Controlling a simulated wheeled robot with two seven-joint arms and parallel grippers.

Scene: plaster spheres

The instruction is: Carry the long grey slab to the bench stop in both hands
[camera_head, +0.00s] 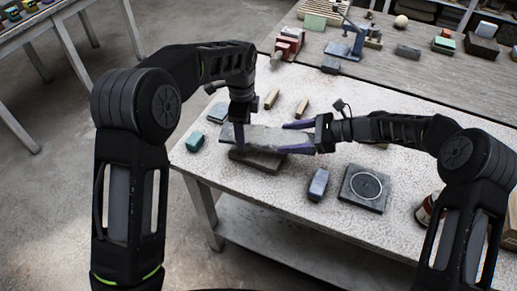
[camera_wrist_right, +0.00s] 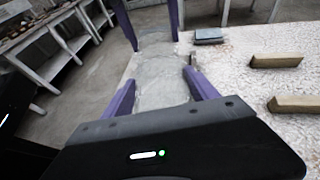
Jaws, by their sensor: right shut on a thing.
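The long grey slab (camera_head: 265,138) lies roughly level at the left part of the speckled table, above a darker grey block (camera_head: 257,161); whether they touch I cannot tell. My right gripper (camera_head: 298,138) is shut on the slab's right end. In the right wrist view its purple fingers lie along both sides of the slab (camera_wrist_right: 160,78). My left gripper (camera_head: 240,137) points down at the slab's left end. Its fingers also show at the far end in the right wrist view (camera_wrist_right: 150,28), one on each side; contact is unclear. I cannot tell which thing is the bench stop.
Two wooden blocks (camera_head: 271,99) (camera_head: 302,107) lie behind the slab. A green block (camera_head: 195,141) and a blue-grey block (camera_head: 217,112) are at the left. A grey-blue block (camera_head: 318,183) and a dark square plate (camera_head: 364,188) stand in front on the right. A cluttered bench is behind.

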